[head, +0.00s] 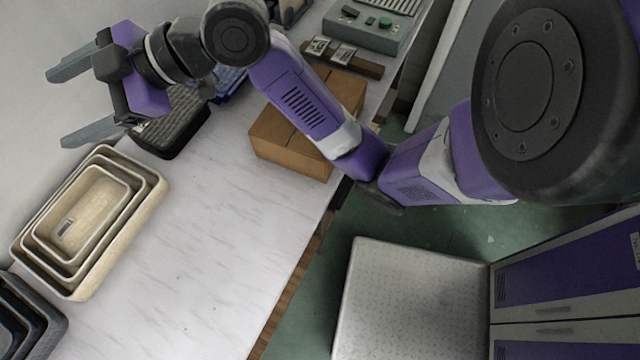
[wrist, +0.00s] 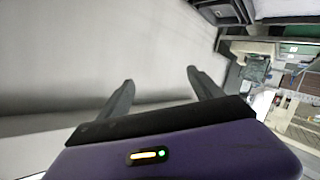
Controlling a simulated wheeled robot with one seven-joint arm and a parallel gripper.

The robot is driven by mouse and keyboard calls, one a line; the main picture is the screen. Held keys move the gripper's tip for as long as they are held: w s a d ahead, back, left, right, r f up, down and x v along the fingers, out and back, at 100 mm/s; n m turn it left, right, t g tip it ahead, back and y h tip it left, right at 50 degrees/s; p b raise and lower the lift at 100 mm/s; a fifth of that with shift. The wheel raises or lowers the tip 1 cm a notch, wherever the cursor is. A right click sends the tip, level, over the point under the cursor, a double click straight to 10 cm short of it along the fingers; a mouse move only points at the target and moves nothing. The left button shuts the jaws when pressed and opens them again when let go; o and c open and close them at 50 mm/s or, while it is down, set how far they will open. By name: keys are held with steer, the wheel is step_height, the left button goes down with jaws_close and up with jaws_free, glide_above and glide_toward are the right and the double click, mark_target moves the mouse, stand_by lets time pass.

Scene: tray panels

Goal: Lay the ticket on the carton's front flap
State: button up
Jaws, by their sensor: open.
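The brown carton (head: 275,130) sits on the table near its right edge, partly hidden behind my arm; I cannot make out its front flap separately. A small pale card with dark print, likely the ticket (head: 67,227), lies in the innermost of the nested cream trays (head: 150,205) at left. My gripper (head: 62,106) is raised at the upper left, beyond those trays and away from the carton. Its fingers are wide apart with nothing between them. In the wrist view, my gripper (wrist: 159,78) is also open and empty against a pale surface.
Nested dark trays (head: 30,310) stand at lower left. A black tray (head: 185,145) is partly below my gripper. A wooden holder (head: 365,68) with two cards and a grey control box (head: 385,40) lie beyond the carton. The white table (head: 200,260) is clear in front.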

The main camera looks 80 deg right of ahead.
steer(key=a+f+m+t+h, duration=0.1)
steer(key=a+m+t+h, duration=0.1)
steer(key=a+m+t, duration=0.45)
steer(key=s+f+m+g+h, duration=0.45)
steer(key=s+f+m, duration=0.35)
steer(key=s+f, duration=0.4)
steer(key=s+d+f+n, duration=0.1)
steer(key=s+f+n, duration=0.1)
steer(key=s, duration=0.9)
steer(key=s+d+f+n, duration=0.2)
steer(key=s, duration=0.9)
steer(key=shift+s+g, duration=0.25)
steer(key=shift+g, duration=0.15)
steer(key=shift+d+f, duration=0.1)
